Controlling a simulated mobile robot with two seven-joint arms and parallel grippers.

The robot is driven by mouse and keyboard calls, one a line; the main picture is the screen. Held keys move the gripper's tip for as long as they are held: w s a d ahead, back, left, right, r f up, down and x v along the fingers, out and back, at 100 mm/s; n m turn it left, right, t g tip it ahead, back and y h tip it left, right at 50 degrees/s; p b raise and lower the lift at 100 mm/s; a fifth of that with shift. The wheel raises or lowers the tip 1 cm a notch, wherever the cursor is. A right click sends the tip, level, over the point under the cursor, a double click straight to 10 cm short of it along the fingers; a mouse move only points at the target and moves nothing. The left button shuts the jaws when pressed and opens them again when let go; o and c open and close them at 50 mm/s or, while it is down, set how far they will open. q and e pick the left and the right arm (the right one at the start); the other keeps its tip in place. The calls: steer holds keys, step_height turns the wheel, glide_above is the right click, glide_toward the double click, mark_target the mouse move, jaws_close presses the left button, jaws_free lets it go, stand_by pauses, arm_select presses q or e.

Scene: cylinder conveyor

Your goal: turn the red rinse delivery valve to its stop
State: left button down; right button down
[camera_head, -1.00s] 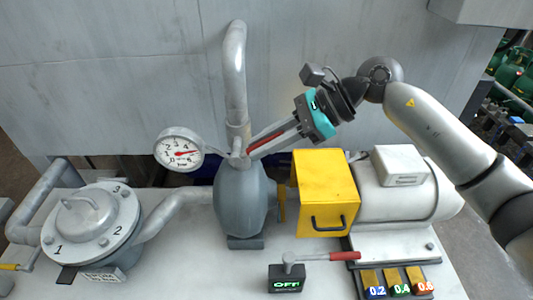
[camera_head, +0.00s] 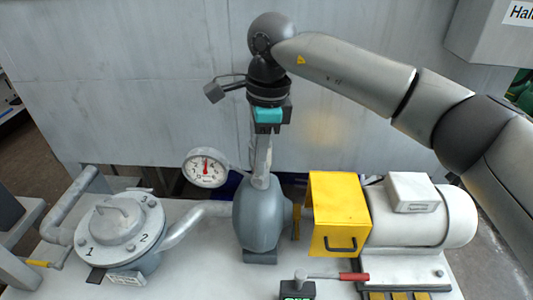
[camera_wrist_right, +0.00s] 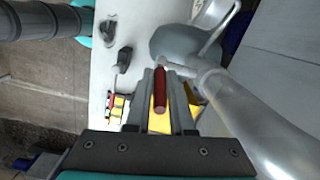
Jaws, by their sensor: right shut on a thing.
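The red valve handle (camera_wrist_right: 160,92) lies between the two fingers of my right gripper (camera_wrist_right: 161,80) in the right wrist view, its round end towards the camera. The gripper is shut on it. In the head view my right gripper (camera_head: 262,160) points down at the top of the grey rounded pump body (camera_head: 258,215), in front of the vertical pipe. There the fingers and wrist hide the red handle. My left gripper is not in view.
A dial gauge (camera_head: 206,168) sits left of the valve, its needle near upright. A yellow guard (camera_head: 335,205) and white motor (camera_head: 455,215) stand right. A second red-handled lever (camera_head: 353,276) is in front. A round numbered lid (camera_head: 120,225) is at left.

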steer(key=shift+a+h, duration=0.3)
steer(key=shift+h, duration=0.3)
steer(key=c, duration=0.8)
jaws_free()
steer(key=shift+a, duration=0.1)
step_height(320, 180, up, 15)
steer(key=shift+a+r, duration=0.1)
steer(key=shift+r, duration=0.05)
